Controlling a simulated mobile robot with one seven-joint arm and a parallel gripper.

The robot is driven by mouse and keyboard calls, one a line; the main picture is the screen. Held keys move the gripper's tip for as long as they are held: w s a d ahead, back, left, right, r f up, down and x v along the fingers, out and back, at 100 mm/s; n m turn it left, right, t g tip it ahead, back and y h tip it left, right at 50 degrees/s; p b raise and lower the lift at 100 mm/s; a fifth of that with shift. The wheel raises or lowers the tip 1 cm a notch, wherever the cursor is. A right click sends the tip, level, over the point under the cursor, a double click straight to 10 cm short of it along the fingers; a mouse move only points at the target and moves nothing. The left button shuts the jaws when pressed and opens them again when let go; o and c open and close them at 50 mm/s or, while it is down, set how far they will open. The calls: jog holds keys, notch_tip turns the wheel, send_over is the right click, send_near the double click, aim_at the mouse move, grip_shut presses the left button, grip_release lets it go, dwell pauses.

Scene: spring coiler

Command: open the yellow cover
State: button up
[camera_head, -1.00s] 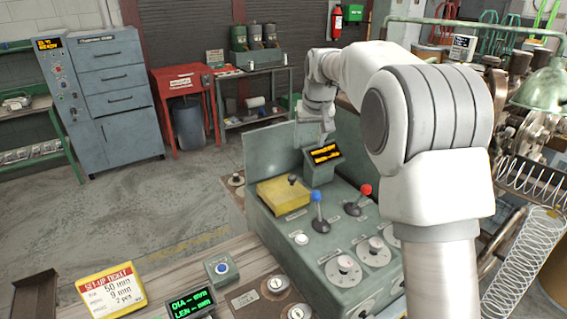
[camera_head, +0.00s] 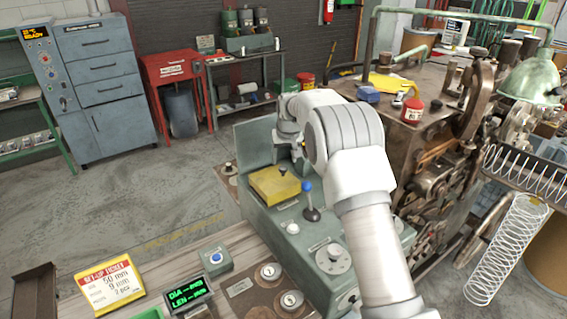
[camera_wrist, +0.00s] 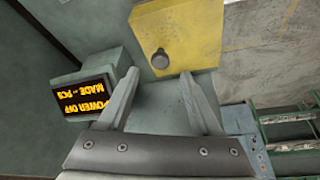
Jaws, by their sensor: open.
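The yellow cover (camera_head: 270,188) lies flat and closed on top of the grey-green control console (camera_head: 262,210), with a dark round knob (camera_head: 283,170) on it. In the wrist view the yellow cover (camera_wrist: 195,28) fills the upper middle, and its knob (camera_wrist: 160,59) appears just beyond the space between my fingertips. My gripper (camera_wrist: 158,74) is open with nothing between its fingers. In the head view my arm reaches over the console from the right, with its wrist beside the cover's far right side; the fingertips are hard to make out there.
A display box (camera_wrist: 88,92) reading "POWER OFF" stands close left of my fingers in the wrist view. A blue-knobbed lever (camera_head: 308,196) rises just right of the cover. A rusty coiling machine (camera_head: 440,140) stands at the right. Open floor (camera_head: 150,200) lies left.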

aim_at(283, 167)
jog(key=shift+p+x, duration=0.4)
jog(key=shift+x, duration=2.05)
grip_shut()
